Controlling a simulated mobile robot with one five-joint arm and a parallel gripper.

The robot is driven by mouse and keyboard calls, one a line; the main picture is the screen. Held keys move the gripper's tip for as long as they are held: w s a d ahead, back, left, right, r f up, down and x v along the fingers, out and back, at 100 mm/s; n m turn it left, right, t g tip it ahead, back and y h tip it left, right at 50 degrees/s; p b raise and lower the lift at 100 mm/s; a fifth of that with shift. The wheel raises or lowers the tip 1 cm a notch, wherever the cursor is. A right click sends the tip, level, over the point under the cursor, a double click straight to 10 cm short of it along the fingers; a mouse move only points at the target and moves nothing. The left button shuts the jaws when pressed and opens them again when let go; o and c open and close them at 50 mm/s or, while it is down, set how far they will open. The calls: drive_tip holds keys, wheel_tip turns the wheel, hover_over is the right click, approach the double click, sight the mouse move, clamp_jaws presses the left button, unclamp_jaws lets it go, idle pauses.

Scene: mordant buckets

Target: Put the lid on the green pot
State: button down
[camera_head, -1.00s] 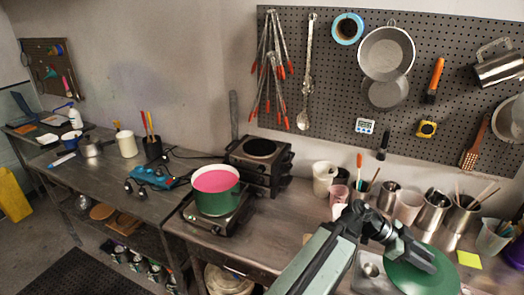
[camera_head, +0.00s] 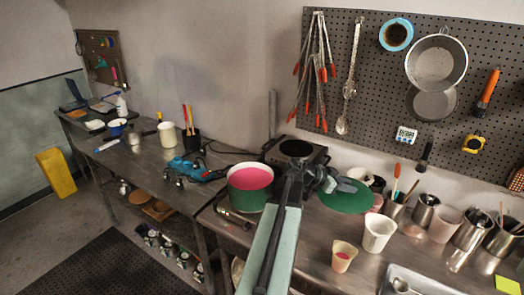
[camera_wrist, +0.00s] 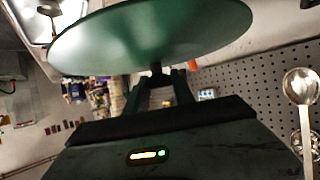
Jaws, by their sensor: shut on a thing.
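A white cup (camera_head: 378,235), a small beige cup (camera_head: 343,256) and a metal tray (camera_head: 415,283) are on the bench at right. Metal cups and tool holders line the back under the pegboard (camera_head: 385,80).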

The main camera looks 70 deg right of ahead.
drive_tip(key=w+d+r+n+t+h+p, duration=0.1)
drive_tip(key=w+d+n+t+h, duration=0.25)
drive_tip(key=w, duration=1.65)
drive_tip(key=w+d+r+n+t+h+p, duration=0.1)
drive_tip(key=w+d+n+t+h, duration=0.2)
drive_tip(key=w, duration=1.8)
drive_tip(key=shift+g+y, duration=0.45)
drive_tip(key=shift+y, duration=0.2)
drive_tip(key=f+b, duration=0.6)
drive_tip(key=shift+s+d, duration=0.35)
drive_tip(key=shift+w+a, duration=0.1)
drive_tip(key=shift+w, duration=0.15)
drive_tip(key=shift+f+b, duration=0.7)
drive_tip(key=shift+b, duration=0.2)
drive_tip(key=c, duration=1)
unclamp_jaws()
